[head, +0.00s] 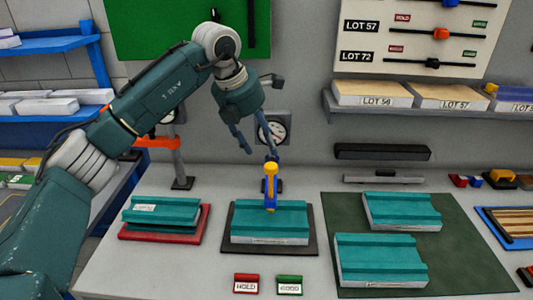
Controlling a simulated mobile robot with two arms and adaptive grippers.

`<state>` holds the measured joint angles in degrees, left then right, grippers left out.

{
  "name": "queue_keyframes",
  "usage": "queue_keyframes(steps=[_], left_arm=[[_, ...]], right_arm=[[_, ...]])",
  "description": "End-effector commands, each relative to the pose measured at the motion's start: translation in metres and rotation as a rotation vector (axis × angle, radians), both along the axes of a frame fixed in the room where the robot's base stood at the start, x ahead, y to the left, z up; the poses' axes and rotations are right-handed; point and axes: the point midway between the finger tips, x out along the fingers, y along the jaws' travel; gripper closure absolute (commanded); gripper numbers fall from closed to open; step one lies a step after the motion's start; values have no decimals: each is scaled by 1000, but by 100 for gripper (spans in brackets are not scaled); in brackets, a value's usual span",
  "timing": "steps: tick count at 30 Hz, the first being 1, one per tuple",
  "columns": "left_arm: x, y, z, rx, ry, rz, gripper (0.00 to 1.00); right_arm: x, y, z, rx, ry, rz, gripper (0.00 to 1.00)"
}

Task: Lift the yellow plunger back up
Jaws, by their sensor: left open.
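The plunger (270,170) is yellow, with a blue lower part, and stands upright over a teal sandwich panel (250,220) on a dark mat. Its lower end appears to meet the panel's top. My left gripper (260,155) comes in from the upper left with its fingers pointing down, open and empty. In the picture its fingertips are just above the plunger's yellow top, the right finger nearest to it. I cannot tell whether they touch. My right gripper is not in view.
A dial gauge (274,130) sits behind the gripper. A stacked panel on a red tray (190,237) is at left; two panels lie on a green mat (465,255) at right. HOLD (246,283) and GOOD (289,285) blocks stand in front. A shelf (420,112) holds lot boxes.

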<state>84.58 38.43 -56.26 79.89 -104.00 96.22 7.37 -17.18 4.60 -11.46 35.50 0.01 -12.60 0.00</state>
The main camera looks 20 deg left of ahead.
Motion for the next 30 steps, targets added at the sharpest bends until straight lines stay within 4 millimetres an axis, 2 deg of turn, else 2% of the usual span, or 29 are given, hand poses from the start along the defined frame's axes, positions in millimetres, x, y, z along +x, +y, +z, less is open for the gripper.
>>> queue_keyframes(steps=[3, 7, 23, 26, 29, 30], left_arm=[[-6, 3, 18, -1, -2, -1, 51], [-10, 5, 28, -1, -2, -1, 51], [-11, 4, 30, -3, -1, -3, 51], [-11, -12, 24, -37, -5, -32, 51], [-13, -54, 10, -140, -16, -102, 51], [-16, -78, 3, -204, -21, -139, 51]], right_arm=[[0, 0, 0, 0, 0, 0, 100], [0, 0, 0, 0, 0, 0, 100], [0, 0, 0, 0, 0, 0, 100], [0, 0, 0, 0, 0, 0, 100], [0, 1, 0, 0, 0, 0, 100], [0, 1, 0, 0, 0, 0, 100]])
